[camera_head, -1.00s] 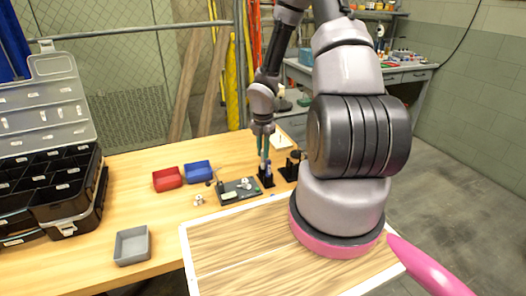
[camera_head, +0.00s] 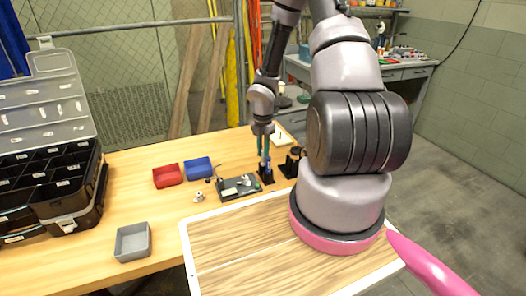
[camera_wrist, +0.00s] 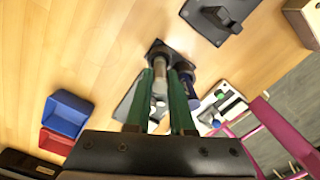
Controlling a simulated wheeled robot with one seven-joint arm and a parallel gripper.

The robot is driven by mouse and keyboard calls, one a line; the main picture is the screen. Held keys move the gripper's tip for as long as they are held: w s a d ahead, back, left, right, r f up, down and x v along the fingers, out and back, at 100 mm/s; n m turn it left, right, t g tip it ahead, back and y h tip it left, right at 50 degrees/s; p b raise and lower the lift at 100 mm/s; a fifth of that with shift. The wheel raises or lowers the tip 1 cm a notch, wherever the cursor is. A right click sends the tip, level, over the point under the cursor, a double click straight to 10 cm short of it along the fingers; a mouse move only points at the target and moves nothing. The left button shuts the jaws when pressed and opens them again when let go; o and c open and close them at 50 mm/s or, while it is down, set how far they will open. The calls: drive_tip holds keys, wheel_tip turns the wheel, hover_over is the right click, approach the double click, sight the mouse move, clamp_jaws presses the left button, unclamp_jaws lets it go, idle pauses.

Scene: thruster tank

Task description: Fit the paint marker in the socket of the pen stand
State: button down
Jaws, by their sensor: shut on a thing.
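My gripper (camera_wrist: 164,100), with green fingers, is shut on the paint marker (camera_wrist: 160,72), a pale grey cylinder. It also shows in the head view, where my gripper (camera_head: 263,146) points down over the pen stand (camera_head: 265,181). The black pen stand (camera_wrist: 156,46) is on the wooden table, and the marker's far end meets it in the wrist view. I cannot tell how deep the marker is in the socket. A blue-ended item (camera_wrist: 188,76) stands beside the marker at the stand. The fingers hide part of the marker.
A dark tray with small parts (camera_head: 240,187) lies just left of the stand. Red (camera_head: 167,176) and blue (camera_head: 198,168) bins and a grey bin (camera_head: 133,242) are further left. A black fixture (camera_head: 291,163) stands close on the right. The table between the bins is mostly clear.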

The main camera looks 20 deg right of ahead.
drive_tip(key=shift+f, duration=0.2)
drive_tip(key=c, duration=0.7)
unclamp_jaws()
drive_tip(key=shift+r, duration=0.1)
wheel_tip(320, 180, up, 15)
drive_tip(key=shift+f, duration=0.2)
drive_tip(key=shift+r, duration=0.1)
idle(0.5)
